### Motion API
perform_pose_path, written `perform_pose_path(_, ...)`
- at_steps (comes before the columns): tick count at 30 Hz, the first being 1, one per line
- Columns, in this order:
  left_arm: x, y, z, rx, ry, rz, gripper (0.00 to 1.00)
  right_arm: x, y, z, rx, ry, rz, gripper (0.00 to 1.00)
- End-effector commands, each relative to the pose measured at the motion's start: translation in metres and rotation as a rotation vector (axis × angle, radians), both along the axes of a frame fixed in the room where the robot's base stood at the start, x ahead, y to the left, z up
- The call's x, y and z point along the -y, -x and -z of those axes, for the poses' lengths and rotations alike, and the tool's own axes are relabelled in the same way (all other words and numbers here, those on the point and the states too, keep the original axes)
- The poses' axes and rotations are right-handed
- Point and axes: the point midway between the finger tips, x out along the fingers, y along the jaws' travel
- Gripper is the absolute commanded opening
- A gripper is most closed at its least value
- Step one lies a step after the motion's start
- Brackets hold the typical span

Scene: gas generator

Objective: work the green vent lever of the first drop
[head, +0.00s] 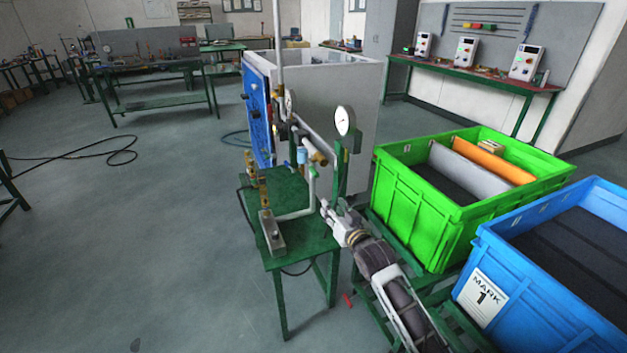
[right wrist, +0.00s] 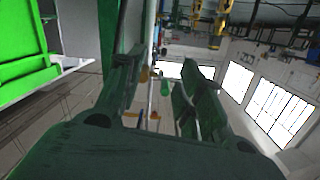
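The green vent lever (head: 313,171) is a small green piece on the pipework above the green table, beside the gauge post. My right gripper (head: 326,207) is just below and to the right of it, beside the pale bent pipe (head: 296,214). In the right wrist view the two fingers of the right gripper (right wrist: 155,78) stand apart. A small green piece, apparently the lever's handle (right wrist: 165,88), shows beyond them in the gap. I cannot tell how far away it is, and no contact shows. My left gripper is not in view.
A round gauge (head: 345,121) stands on a green post above the green table (head: 306,250). A green crate (head: 417,217) and a blue crate (head: 540,285) marked "MARK 1" stand to the right, close to my right arm. The floor on the left is mostly clear, with a black cable.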

Motion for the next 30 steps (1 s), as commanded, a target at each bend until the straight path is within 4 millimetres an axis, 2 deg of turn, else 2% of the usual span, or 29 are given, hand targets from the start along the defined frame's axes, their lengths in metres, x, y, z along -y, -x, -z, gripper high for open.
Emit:
perform_pose_path(4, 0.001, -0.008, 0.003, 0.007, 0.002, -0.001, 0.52, -0.008, 0.007, -0.038, 0.069, -0.032, -0.018, 0.37)
perform_pose_path(9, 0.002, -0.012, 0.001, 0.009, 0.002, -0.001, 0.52, -0.012, 0.012, -0.059, 0.103, -0.048, -0.027, 0.37)
perform_pose_path(23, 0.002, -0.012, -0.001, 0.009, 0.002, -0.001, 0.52, -0.012, 0.011, -0.061, 0.105, -0.05, -0.027, 0.37)
perform_pose_path(30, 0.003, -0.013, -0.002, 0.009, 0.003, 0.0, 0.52, -0.015, 0.003, -0.061, 0.105, -0.05, -0.027, 0.37)
